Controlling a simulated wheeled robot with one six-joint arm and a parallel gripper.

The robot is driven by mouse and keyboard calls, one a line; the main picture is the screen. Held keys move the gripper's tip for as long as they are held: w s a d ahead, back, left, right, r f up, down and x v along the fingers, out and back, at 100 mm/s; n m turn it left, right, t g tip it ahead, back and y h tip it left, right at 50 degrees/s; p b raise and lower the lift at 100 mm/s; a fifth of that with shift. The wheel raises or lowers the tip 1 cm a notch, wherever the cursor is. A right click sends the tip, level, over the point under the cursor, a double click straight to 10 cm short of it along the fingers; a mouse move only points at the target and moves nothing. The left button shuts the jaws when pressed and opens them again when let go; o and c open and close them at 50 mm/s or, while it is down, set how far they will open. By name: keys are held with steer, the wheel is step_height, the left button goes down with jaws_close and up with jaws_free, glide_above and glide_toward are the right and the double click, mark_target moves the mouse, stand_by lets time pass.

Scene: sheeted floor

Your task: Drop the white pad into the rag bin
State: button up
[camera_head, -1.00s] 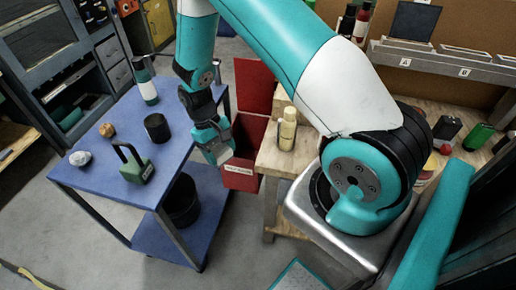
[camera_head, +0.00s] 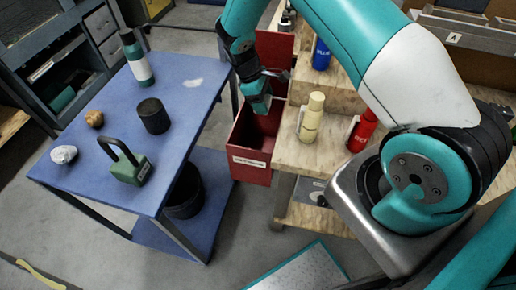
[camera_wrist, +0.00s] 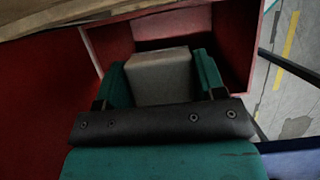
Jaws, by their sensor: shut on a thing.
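The white pad (camera_wrist: 160,76) shows in the wrist view as a pale grey-white block between the two teal fingers. My gripper (camera_wrist: 162,82) is shut on it. In the head view my gripper (camera_head: 260,105) points down over the open top of the red bin (camera_head: 249,170), which has a white label on its front; the pad is not clearly visible there. In the wrist view the bin's red walls (camera_wrist: 232,40) rise around and beyond the pad. I cannot tell how far the pad is below the rim.
The blue cart (camera_head: 150,195) at left holds a green weight-like block (camera_head: 131,168), a black cylinder (camera_head: 153,116), a crumpled silver ball (camera_head: 64,154) and a teal-white bottle (camera_head: 137,60). The wooden bench (camera_head: 305,155) right of the bin holds a cream bottle (camera_head: 311,118) and a red bottle (camera_head: 362,132).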

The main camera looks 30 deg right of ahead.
step_height(320, 180, down, 6)
steer(key=b, duration=0.4)
steer(key=shift+b, duration=0.3)
steer(key=o, duration=1.1)
steer(key=shift+c, duration=0.2)
steer(key=shift+r, duration=0.1)
steer(key=b+v, duration=0.1)
steer(key=v, duration=1.6)
steer(key=shift+r, duration=0.15)
steer(key=shift+w, duration=0.1)
